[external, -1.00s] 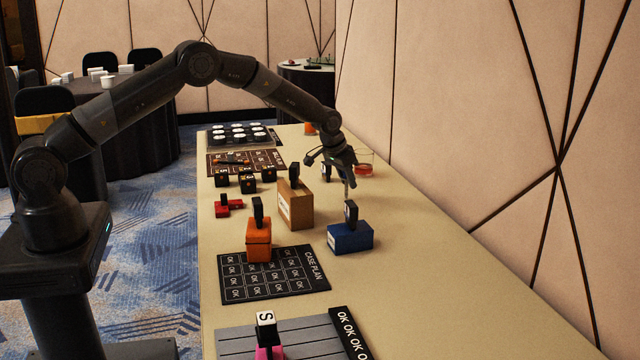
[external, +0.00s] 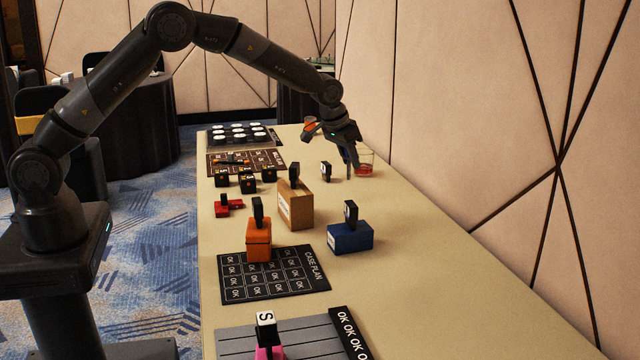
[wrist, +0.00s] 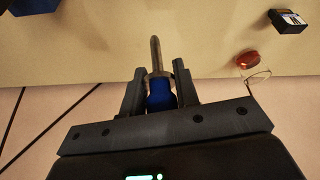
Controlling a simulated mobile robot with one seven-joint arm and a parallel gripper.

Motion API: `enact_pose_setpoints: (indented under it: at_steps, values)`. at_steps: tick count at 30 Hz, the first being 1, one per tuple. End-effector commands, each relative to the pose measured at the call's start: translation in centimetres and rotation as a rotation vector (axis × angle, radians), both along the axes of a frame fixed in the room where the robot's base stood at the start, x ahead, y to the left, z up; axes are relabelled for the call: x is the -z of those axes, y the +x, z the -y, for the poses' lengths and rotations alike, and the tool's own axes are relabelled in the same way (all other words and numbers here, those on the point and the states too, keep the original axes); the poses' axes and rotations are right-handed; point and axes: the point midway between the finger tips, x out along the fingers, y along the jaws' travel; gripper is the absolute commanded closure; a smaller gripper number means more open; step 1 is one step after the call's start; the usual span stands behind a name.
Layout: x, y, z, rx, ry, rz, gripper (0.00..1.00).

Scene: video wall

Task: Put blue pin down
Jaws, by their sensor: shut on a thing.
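My gripper (external: 349,158) is over the far right part of the table, near the wall side. It is shut on the blue pin (wrist: 160,95), whose blue body sits between the two fingers in the wrist view. The pin's grey metal shaft sticks out past the fingertips over the bare tabletop. In the external view only a little blue shows under the gripper, and I cannot tell whether the pin touches the table.
A glass with red liquid (external: 366,163) stands just right of my gripper; it also shows in the wrist view (wrist: 246,59). A small black piece (external: 326,171) stands to the left. A blue block (external: 350,239), a cardboard block (external: 296,208) and an orange block (external: 258,243) stand nearer. The right-hand tabletop is clear.

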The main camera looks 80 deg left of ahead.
Motion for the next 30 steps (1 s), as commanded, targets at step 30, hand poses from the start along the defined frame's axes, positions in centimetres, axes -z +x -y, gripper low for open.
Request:
enact_pose_setpoints:
  at_steps: [30]
  values:
    - [-5.8, -5.0, 18.3, 0.222, 0.009, -0.001, 0.96]
